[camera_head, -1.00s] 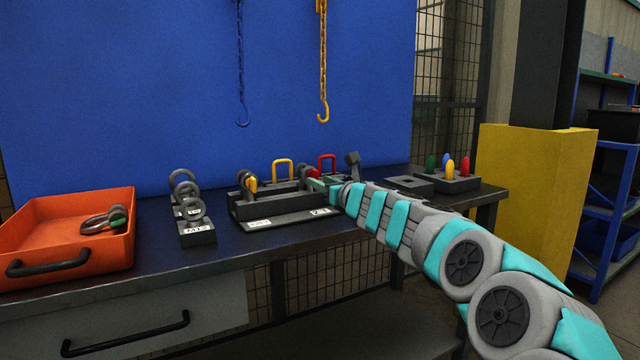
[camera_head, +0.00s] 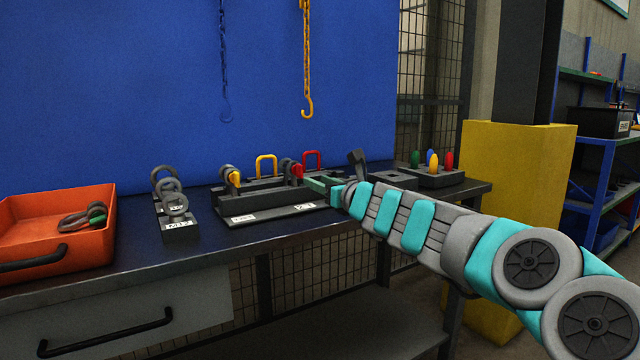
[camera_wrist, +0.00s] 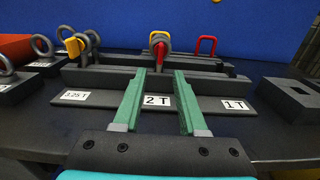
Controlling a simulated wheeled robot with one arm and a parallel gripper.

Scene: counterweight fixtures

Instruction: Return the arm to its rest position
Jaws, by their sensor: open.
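My gripper (camera_wrist: 160,105) is open and empty in the wrist view, its two green fingers apart above the front of the dark fixture (camera_wrist: 100,103). The 2 T label shows between the fingers. In the head view my gripper (camera_head: 322,184) reaches in from the right at the fixture's right end. A shackle with a red pin (camera_wrist: 160,52) stands in the fixture beyond the fingers, apart from them. A shackle with a yellow pin (camera_wrist: 76,45) stands to its left. A yellow loop (camera_head: 266,165) and a red loop (camera_head: 312,160) rise behind.
An orange bin (camera_head: 60,262) with shackles is at left. Eye bolts on a labelled block (camera_head: 177,229) stand beside it. A block with coloured pegs (camera_head: 436,178) is at the right. A blue hook and a yellow hook (camera_head: 307,104) hang above. A yellow post (camera_head: 520,190) stands right.

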